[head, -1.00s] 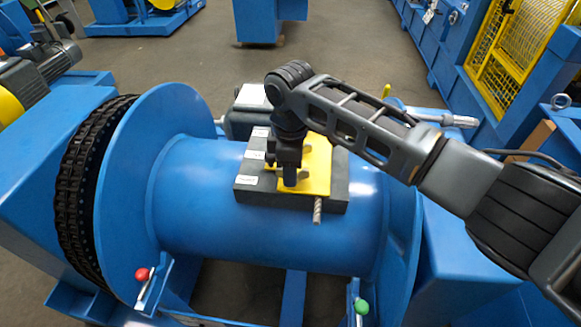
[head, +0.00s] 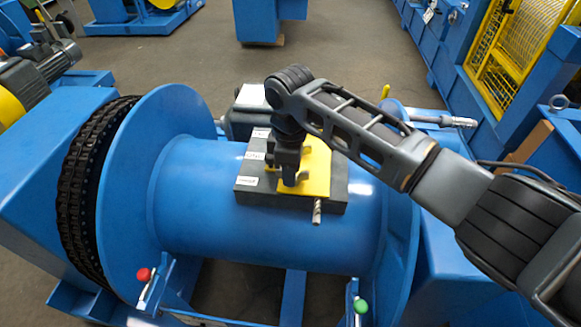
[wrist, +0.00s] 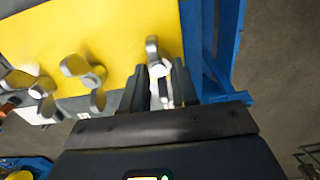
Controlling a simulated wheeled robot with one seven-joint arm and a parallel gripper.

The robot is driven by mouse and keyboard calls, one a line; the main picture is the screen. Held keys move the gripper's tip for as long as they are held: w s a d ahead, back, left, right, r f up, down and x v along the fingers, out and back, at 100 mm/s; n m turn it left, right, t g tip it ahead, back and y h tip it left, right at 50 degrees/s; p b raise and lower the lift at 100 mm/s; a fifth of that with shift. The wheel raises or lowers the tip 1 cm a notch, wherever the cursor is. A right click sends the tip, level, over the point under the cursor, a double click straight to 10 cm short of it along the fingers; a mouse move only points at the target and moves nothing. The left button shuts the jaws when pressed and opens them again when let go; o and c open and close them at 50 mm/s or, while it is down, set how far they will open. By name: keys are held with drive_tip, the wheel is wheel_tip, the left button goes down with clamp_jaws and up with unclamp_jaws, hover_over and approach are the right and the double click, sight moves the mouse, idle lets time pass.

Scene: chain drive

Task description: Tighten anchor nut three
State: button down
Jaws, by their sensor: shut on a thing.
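A yellow anchor plate (head: 318,165) is fixed on a dark block (head: 300,203) on top of the blue drum (head: 210,205). My gripper (head: 288,183) points down over the plate's front left part. In the wrist view my gripper (wrist: 160,86) is shut on a grey wing nut (wrist: 157,68), the one at the end of the row by the plate's edge. Two more wing nuts show beside it, a middle one (wrist: 83,75) and a far one (wrist: 42,90), both clear of the fingers. White labels (head: 247,181) sit along the block; I cannot read them. The gripper partly hides the held nut.
A wire rope end (head: 317,211) sticks out from the block's front. The drum flange with a black chain (head: 80,190) stands at left. Levers with red (head: 143,274) and green (head: 361,306) knobs stand in front.

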drive_tip(key=c, duration=1.2)
unclamp_jaws()
drive_tip(key=shift+r, duration=0.1)
wheel_tip(320, 180, up, 8)
drive_tip(key=shift+f+b, duration=0.2)
drive_tip(key=shift+b, duration=0.15)
